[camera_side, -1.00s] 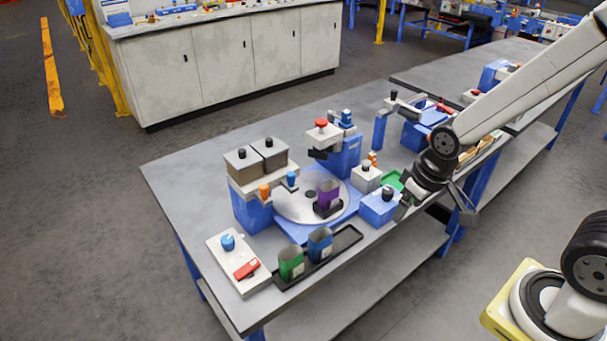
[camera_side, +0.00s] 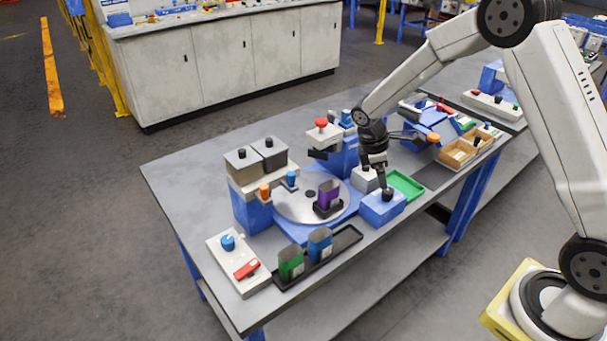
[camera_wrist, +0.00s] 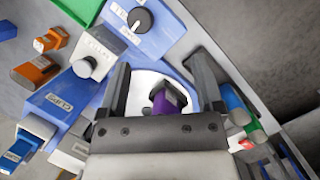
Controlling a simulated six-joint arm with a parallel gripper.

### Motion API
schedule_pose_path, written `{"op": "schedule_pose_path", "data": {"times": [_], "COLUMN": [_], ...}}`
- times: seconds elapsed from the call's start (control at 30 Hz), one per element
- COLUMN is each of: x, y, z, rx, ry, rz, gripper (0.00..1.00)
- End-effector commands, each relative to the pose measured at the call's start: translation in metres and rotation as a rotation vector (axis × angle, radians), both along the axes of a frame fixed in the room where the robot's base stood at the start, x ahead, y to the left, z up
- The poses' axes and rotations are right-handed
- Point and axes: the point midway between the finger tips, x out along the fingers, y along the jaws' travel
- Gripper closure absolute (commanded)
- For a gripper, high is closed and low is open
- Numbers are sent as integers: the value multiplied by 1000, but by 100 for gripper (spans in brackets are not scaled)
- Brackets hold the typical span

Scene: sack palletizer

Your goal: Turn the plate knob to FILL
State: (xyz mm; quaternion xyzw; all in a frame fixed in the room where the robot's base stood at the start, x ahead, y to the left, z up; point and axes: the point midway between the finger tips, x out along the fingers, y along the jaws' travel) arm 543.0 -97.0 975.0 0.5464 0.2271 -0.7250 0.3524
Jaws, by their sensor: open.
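A blue box with a black round knob (camera_side: 387,194) stands at the front edge of the table, right of the round plate (camera_side: 285,207). In the wrist view the black knob (camera_wrist: 139,19) has a white pointer mark and labels beside it, too small to read surely. I cannot tell which label it points at. My gripper (camera_side: 384,178) is low over this box, its fingers partly overlapping in the side view. In the wrist view my gripper (camera_wrist: 160,65) is open and empty; the knob lies beyond the left fingertip, not between the fingers.
Green (camera_side: 291,263) and blue (camera_side: 320,244) cups stand in a black tray in front. A white block with a knob (camera_wrist: 89,66) sits close by the blue box. A green tray (camera_side: 406,185) lies to the right.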

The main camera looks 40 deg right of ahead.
Motion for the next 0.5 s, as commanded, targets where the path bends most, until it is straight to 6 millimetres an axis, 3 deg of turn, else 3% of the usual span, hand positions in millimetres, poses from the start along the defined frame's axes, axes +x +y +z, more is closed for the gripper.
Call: {"op": "schedule_pose_path", "data": {"times": [0.2,0.5], "x": [15,17], "y": [-19,-22], "z": [-14,-17], "rx": [-31,-37], "ry": [83,99], "rz": [96,116], "gripper": [16,16]}}
